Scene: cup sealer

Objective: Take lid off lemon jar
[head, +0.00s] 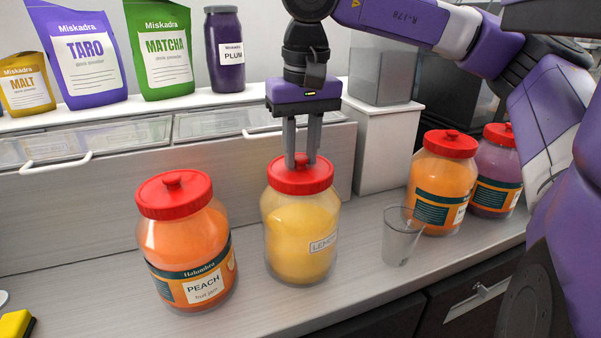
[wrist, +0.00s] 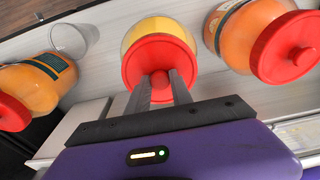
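The lemon jar (head: 298,235) is a clear jar of yellow filling, standing upright on the counter. Its red lid (head: 318,180) sits on its mouth. It also shows from above in the wrist view, with the red lid (wrist: 140,62) facing me. My gripper (head: 301,163) points straight down over the lid. Its two fingers are drawn close together, one on each side of the lid's centre knob (wrist: 160,80), and look shut on it. The fingers partly hide the knob in the head view.
A peach jar (head: 187,250) with a red lid stands close on the left. A clear empty cup (head: 401,238) stands to the right, before an orange jar (head: 441,185) and a purple jar (head: 495,175).

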